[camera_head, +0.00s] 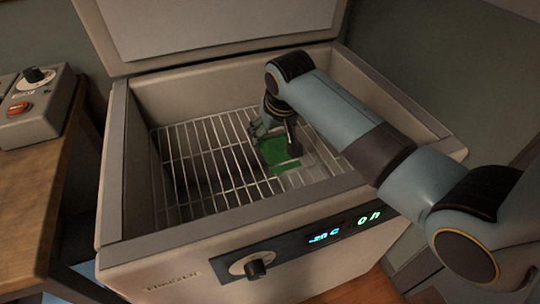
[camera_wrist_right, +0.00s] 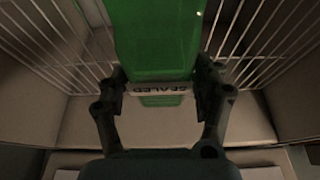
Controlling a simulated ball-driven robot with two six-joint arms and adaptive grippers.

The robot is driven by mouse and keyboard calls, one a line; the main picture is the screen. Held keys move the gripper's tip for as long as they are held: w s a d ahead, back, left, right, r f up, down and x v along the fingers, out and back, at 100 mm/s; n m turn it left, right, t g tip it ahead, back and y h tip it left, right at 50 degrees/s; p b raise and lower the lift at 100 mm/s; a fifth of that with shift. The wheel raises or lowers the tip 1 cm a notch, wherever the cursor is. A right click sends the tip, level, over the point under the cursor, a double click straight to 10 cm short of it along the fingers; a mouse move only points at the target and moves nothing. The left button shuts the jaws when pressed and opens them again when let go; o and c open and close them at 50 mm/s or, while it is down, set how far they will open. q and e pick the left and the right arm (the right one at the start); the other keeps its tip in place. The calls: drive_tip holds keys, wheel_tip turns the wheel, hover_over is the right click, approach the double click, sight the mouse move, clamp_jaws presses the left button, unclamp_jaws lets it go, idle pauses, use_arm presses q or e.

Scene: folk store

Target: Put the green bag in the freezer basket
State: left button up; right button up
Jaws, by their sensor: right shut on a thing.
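The green bag (camera_head: 278,152) is inside the open chest freezer, at the right part of the wire basket (camera_head: 205,150). My right gripper (camera_head: 275,128) reaches down into the freezer and is shut on the bag. In the right wrist view the green bag (camera_wrist_right: 155,40) lies between the two fingers of my right gripper (camera_wrist_right: 160,88). A white label reading "SEALED" shows upside down on the bag there. The basket wires show on both sides of the bag. I cannot tell whether the bag touches the basket. My left gripper is not in view.
The freezer (camera_head: 115,180) has raised walls around the basket, and its lid (camera_head: 210,25) stands open at the back. A knob (camera_head: 257,268) and lit display are on its front. A wooden table (camera_head: 40,180) with a control box (camera_head: 35,108) stands at the left. The basket's left part is empty.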

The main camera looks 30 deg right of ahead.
sight(272, 144)
wheel_tip(272, 144, down, 4)
drive_tip(key=shift+r+b, duration=0.25)
drive_tip(key=shift+b, duration=0.1)
wheel_tip(272, 144, down, 4)
drive_tip(key=shift+f+b, duration=0.15)
drive_tip(key=shift+b, duration=0.45)
drive_tip(key=o, duration=1.3)
